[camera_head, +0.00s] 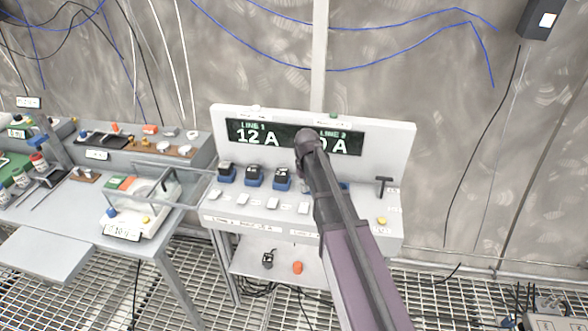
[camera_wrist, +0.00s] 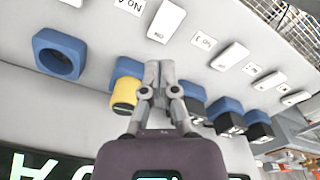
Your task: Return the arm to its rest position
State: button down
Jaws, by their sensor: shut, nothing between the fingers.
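My arm (camera_head: 345,225) reaches up from the bottom of the head view across the white panel (camera_head: 402,150). Its far end stands in front of the panel's display, and my gripper is hidden there. In the wrist view my gripper (camera_wrist: 158,75) is shut and empty, its fingers together above the panel face. A yellow block (camera_wrist: 124,94) sits at a blue socket (camera_wrist: 128,69) just left of the fingers; whether they touch it I cannot tell.
Black blocks sit in blue sockets, one (camera_head: 254,176) left of my arm. An empty blue socket (camera_wrist: 60,54) lies left in the wrist view. White switches (camera_head: 273,204) line the panel's front, and a T-shaped handle (camera_head: 384,185) stands at right. A cluttered bench (camera_head: 75,215) is at left.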

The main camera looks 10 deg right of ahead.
jog(key=s+d+m, duration=0.1)
jog(key=s+d, duration=0.1)
jog(key=s, duration=0.8)
jog(key=s+d+m, duration=0.1)
jog(key=s, duration=0.9)
jog(key=shift+d, duration=0.35)
